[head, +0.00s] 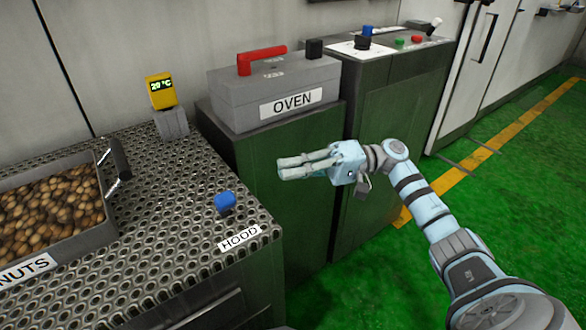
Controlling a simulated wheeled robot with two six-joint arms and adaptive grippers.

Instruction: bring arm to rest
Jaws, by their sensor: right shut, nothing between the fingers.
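My right arm reaches in from the lower right of the head view. Its right gripper (281,168) points left in front of the green cabinet under the oven, apart from everything around it. The fingers are shut with nothing between them. The left gripper does not show.
A perforated hood table (165,215) on the left bears a tray of nuts (117,205), a blue knob (225,202) and a yellow temperature display (160,91). A grey oven (235,105) with a red handle (262,59) stands behind the gripper. Green floor (530,190) is open at right.

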